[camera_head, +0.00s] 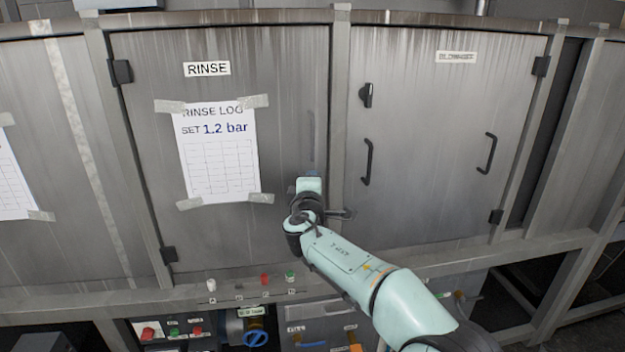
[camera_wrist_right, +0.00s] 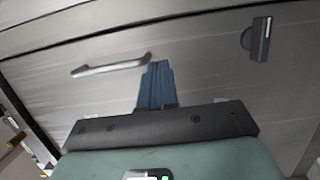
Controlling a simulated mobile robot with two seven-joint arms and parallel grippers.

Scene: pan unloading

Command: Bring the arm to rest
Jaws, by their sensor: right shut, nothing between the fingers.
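My right arm (camera_head: 350,267) comes in from the lower right and reaches to the RINSE door (camera_head: 290,80). My right gripper (camera_head: 308,181) is in front of that door's right edge, below a pale upright handle (camera_head: 311,127). In the right wrist view the blue fingers (camera_wrist_right: 157,78) are together and empty. A grey bar handle (camera_wrist_right: 110,66) lies just beyond and left of the fingertips there, and a dark latch (camera_wrist_right: 260,38) is at upper right. I cannot tell how far the fingertips are from the handle. My left gripper is not in view.
The RINSE door and the right door (camera_head: 430,200) look shut. The right door has black handles (camera_head: 367,162). A taped log sheet (camera_head: 215,150) hangs on the RINSE door. Below run a ledge with small buttons (camera_head: 265,280) and a blue valve wheel (camera_head: 256,339).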

